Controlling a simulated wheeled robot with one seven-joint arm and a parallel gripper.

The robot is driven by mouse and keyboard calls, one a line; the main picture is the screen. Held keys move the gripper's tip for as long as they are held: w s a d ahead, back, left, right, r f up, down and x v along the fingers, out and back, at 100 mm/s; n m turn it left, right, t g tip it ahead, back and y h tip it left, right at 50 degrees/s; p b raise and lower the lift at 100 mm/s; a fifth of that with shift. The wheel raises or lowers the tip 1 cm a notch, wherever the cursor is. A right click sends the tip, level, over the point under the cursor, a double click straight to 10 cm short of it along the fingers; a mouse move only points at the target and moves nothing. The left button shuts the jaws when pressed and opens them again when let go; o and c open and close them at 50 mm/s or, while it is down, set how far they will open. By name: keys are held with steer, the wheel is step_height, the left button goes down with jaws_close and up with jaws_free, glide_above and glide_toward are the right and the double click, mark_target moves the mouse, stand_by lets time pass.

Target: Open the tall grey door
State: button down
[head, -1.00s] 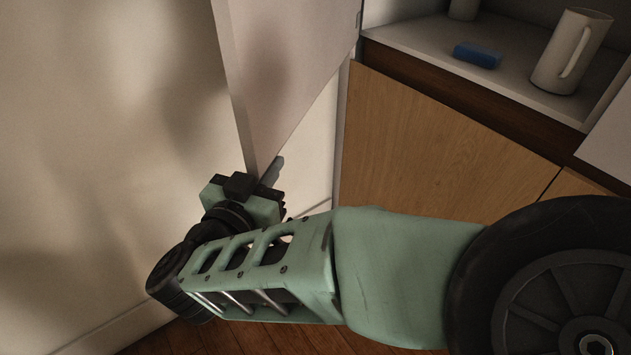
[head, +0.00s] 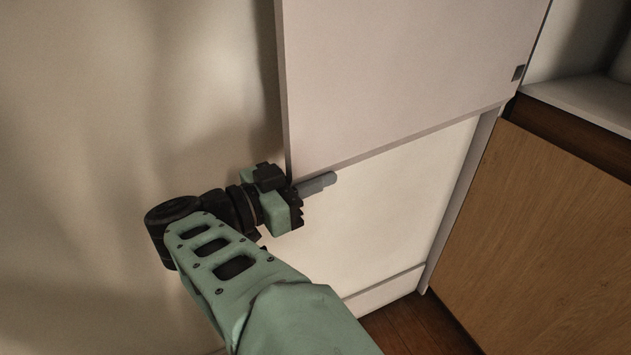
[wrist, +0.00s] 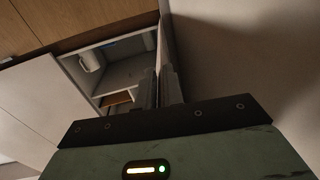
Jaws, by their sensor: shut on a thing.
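The tall grey door (head: 400,70) stands swung open in the head view, with its broad face turned toward me. Its hinged side is at the right, by the cabinet. My gripper (head: 306,185) is at the door's lower left corner, shut on the door's free edge. One grey finger shows just below the door's bottom edge; the other is hidden behind the door. In the wrist view my gripper (wrist: 160,88) points along the door (wrist: 165,45), which shows as a narrow edge between the fingers.
A pale wall (head: 120,120) fills the left and runs behind the door. A wooden cabinet front (head: 560,210) stands at the right. Dark wooden floor (head: 410,325) shows below. In the wrist view, an open shelf compartment (wrist: 120,75) holds a white mug (wrist: 90,61).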

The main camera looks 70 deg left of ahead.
mark_target(316, 119)
steer(key=shift+a+r, duration=0.1)
steer(key=shift+a, duration=0.2)
steer(key=shift+w, duration=0.1)
steer(key=c, duration=1.5)
jaws_free()
steer(key=shift+c, duration=0.2)
steer(key=shift+r, duration=0.1)
step_height(316, 119, up, 10)
steer(key=shift+f, duration=0.1)
steer(key=shift+f, duration=0.1)
